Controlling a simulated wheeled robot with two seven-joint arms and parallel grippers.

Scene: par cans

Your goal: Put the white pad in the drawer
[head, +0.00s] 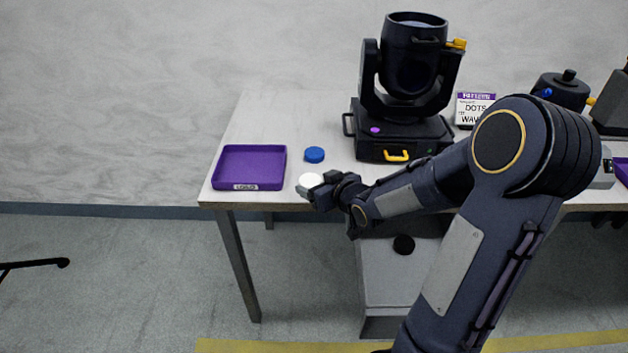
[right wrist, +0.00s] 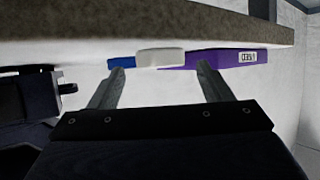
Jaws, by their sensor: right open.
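In the right wrist view, which looks upside down, the white pad (right wrist: 160,56) sits ahead, between the directions of the two fingertips. My right gripper (head: 309,191) is open and empty at the front side of the pad; its fingers (right wrist: 160,77) look apart from it. A light grey cabinet (head: 385,270) with a black round knob (head: 403,244) stands under the table; my right arm partly hides it, and I cannot tell whether its drawer is open. My left gripper is out of view.
The purple tray (head: 250,165) with a label is left of the pad. The blue pad (head: 314,154) lies just behind. A large black stage light (head: 405,90) with yellow handles stands behind my right arm. The back left of the table (head: 275,117) is clear.

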